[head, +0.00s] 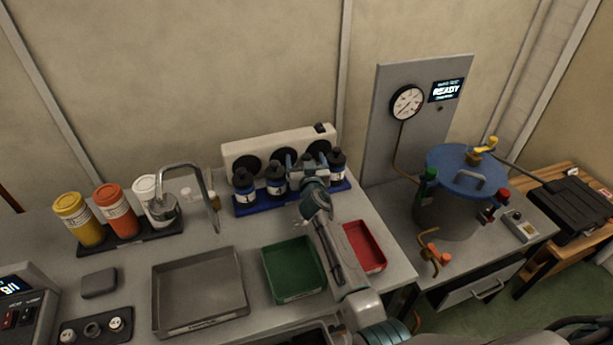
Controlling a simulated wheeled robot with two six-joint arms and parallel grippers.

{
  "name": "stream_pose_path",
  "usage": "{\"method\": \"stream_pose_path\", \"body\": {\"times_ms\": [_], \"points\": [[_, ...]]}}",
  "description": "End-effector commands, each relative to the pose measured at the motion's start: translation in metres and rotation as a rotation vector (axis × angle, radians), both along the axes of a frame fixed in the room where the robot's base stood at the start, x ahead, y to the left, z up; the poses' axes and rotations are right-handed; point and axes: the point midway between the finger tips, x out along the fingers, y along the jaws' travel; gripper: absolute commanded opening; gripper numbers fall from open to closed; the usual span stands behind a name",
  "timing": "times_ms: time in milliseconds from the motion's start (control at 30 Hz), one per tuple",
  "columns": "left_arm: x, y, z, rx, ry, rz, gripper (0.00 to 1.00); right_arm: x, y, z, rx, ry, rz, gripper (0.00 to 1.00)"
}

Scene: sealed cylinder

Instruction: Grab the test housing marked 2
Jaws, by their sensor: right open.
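Several dark housings with black caps and pale labels stand upright in a row on a blue rack (243,210) at the back of the counter. The leftmost housing (245,187), the one beside it (276,181) and the rightmost one (338,163) show clearly. Another, between them, is partly hidden by my right gripper (306,168). The label numbers are too small to read, so I cannot tell which is marked 2. My right gripper is open at this partly hidden housing; whether it touches cannot be told. My left gripper is not in view.
A white panel with dark round openings (240,150) stands behind the rack. A curved tap (190,168) is left of it. A grey tray (200,290), a green tray (292,270) and a red tray (366,247) lie in front. A blue-lidded vessel (450,190) stands at right.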

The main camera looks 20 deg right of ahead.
Motion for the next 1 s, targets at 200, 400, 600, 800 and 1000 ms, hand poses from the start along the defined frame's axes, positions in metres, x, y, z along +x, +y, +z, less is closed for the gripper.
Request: {"method": "stream_pose_path", "body": {"times_ms": [200, 400, 600, 800, 1000], "points": [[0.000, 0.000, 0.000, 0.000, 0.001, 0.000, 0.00, 0.000, 0.000, 0.000, 0.000, 0.000, 0.000, 0.69], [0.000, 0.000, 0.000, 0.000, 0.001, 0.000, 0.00, 0.000, 0.000, 0.000, 0.000, 0.000, 0.000, 0.30], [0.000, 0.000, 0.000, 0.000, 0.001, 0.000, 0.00, 0.000, 0.000, 0.002, 0.001, -0.003, 0.000, 0.17], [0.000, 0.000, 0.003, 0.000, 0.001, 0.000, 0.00, 0.000, 0.000, 0.005, 0.001, -0.003, 0.000, 0.17], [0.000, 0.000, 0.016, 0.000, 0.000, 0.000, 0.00, 0.000, 0.000, 0.022, 0.000, -0.005, 0.000, 0.17]]}}
